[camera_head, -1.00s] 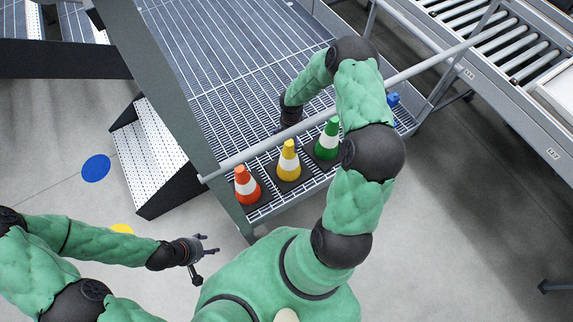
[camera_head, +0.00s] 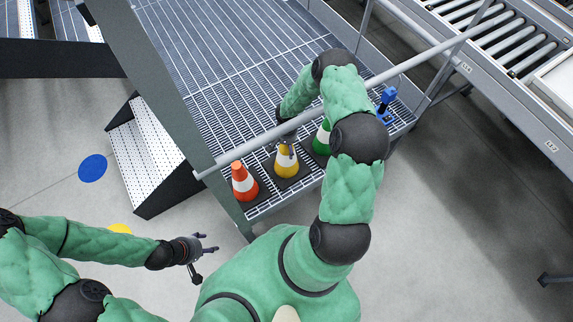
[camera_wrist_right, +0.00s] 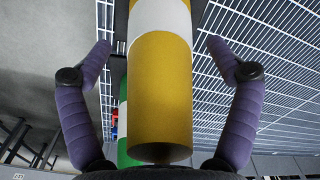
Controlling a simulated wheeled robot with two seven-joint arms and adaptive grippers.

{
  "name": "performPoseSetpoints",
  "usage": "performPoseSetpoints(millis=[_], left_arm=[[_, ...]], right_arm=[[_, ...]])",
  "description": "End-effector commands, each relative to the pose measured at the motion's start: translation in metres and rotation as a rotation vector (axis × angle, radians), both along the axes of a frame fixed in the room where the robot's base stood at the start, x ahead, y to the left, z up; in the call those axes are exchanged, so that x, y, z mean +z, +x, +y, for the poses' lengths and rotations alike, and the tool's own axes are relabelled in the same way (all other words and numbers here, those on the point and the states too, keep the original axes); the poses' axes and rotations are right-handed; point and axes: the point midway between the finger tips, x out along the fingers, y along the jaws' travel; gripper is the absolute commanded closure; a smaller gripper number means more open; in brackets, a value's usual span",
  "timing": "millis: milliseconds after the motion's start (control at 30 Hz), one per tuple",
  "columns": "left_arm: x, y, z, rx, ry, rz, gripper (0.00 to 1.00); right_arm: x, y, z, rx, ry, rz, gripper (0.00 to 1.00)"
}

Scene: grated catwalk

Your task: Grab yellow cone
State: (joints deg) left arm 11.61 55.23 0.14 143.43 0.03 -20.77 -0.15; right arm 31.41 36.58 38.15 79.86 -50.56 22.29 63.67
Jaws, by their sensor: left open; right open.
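The yellow cone (camera_head: 286,164) with a white band stands on the grated catwalk between an orange cone (camera_head: 243,182) and a green cone (camera_head: 322,140). My right gripper (camera_head: 286,146) is at the top of the yellow cone, partly hiding it. In the right wrist view the yellow cone (camera_wrist_right: 160,95) fills the space between the two purple fingers of my right gripper (camera_wrist_right: 158,60), which are open on either side with gaps. The green cone (camera_wrist_right: 124,120) shows behind it there. My left gripper (camera_head: 203,248) is open and empty, away from the cones.
A grey rail (camera_head: 300,118) crosses above the catwalk grating (camera_head: 215,65), close to the cones and under my right arm. A blue object (camera_head: 385,103) stands near the right corner. A roller conveyor (camera_head: 500,45) is at the right. White perforated steps (camera_head: 145,150) are at the left.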

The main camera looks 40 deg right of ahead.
Motion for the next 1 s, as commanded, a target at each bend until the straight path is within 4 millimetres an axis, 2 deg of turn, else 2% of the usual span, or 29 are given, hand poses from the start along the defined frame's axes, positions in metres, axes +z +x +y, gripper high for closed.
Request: performPoseSetpoints(millis=[100,400,733,1000], left_arm=[[0.0,0.0,0.0,0.0,0.0,0.0,0.42],[0.0,0.0,0.0,0.0,0.0,0.0,0.42],[0.001,0.0,0.0,0.0,0.0,0.0,0.42],[0.003,0.0,0.0,0.0,0.0,0.0,0.42]], right_arm=[[0.0,0.0,0.0,0.0,0.0,0.0,0.13],[0.0,0.0,0.0,0.0,0.001,0.001,0.97],[0.004,0.001,0.0,-0.001,0.0,-0.001,0.97],[0.023,0.001,-0.001,0.0,-0.001,-0.003,0.98]])
